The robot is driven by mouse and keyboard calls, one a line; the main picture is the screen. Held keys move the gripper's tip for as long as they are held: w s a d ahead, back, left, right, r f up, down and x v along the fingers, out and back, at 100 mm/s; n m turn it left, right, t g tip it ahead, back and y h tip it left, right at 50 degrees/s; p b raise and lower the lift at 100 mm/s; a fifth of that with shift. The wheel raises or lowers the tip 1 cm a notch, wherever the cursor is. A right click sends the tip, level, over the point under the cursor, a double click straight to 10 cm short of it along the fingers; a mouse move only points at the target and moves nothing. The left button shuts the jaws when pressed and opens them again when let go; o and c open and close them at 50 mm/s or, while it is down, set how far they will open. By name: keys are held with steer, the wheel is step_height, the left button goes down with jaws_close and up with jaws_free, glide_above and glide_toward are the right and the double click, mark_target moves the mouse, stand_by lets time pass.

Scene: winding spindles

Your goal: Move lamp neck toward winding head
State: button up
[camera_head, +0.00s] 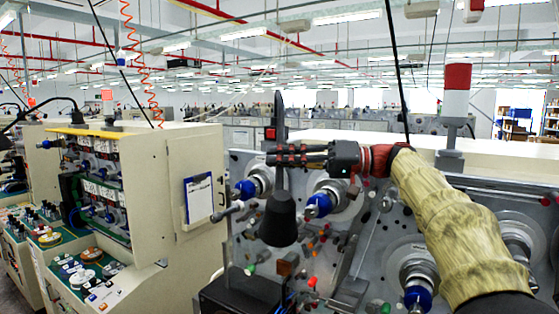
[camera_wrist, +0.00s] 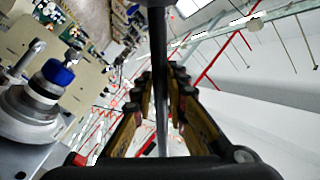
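The black lamp neck (camera_head: 280,112) stands upright in the head view, with a black cone-shaped shade (camera_head: 282,220) at its lower end. My gripper (camera_head: 285,155) reaches in from the right, and its fingers lie across the neck above the shade. In the wrist view, the neck (camera_wrist: 161,100) runs between the fingers, which draw together closely around it. The winding heads are metal spindles with blue parts: one (camera_head: 247,189) just left of the shade, one (camera_head: 320,205) right of it, and one (camera_head: 418,297) at lower right. A blue-capped spindle (camera_wrist: 58,73) also shows left in the wrist view.
The grey machine panel (camera_head: 375,255) with several coloured knobs lies behind the lamp. A red-and-white signal light (camera_head: 456,92) stands above my sleeved arm. A beige cabinet (camera_head: 160,205) with a blue clipboard (camera_head: 198,198) stands at left. A black box (camera_head: 240,297) sits below the shade.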

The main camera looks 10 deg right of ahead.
steer(key=o, duration=0.4)
steer(key=shift+d, duration=0.1)
steer(key=v, duration=1.1)
steer(key=shift+d, duration=0.4)
steer(key=shift+f, duration=0.1)
